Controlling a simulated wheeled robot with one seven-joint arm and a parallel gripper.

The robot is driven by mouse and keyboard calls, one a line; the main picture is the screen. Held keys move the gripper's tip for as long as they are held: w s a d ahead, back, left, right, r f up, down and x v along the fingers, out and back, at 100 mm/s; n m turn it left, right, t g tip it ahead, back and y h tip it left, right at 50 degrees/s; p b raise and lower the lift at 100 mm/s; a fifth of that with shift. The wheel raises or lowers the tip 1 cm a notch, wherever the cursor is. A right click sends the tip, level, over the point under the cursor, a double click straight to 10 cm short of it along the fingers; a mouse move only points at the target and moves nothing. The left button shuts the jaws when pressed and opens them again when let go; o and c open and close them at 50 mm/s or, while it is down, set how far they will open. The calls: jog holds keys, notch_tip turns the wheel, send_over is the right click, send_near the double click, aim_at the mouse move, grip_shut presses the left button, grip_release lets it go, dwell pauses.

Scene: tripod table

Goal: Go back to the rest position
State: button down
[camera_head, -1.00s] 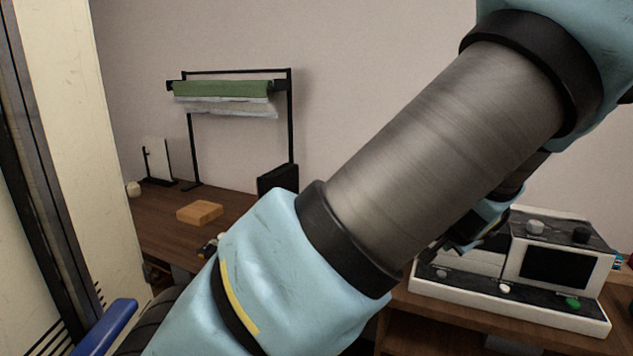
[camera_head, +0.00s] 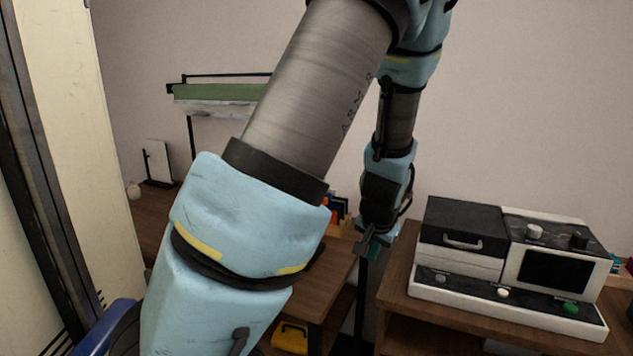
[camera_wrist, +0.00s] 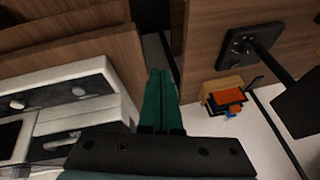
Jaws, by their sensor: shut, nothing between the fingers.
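My gripper (camera_head: 368,246) hangs in the gap between the two wooden tables in the head view, pointing down and empty. In the wrist view its two green fingers (camera_wrist: 161,100) lie side by side, closed together with nothing between them. My arm crosses the middle of the head view and bends down at the right to the gripper.
A white and black machine (camera_head: 508,265) stands on the right table, close to my gripper; it also shows in the wrist view (camera_wrist: 75,110). A rack with a green roll (camera_head: 218,91) stands on the left table.

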jog(key=s+a+r+n+g, duration=0.1)
jog(key=s+a+r+n, duration=0.1)
jog(key=s+a, duration=0.3)
jog(key=s+a+r+n+g, duration=0.2)
jog(key=s+a+r+n, duration=0.1)
jog(key=a, duration=1.1)
jog(key=shift+s+r+n+g, duration=0.25)
jog(key=shift+s+n, duration=0.35)
jog(key=shift+s, duration=0.65)
jog(key=shift+a, duration=0.1)
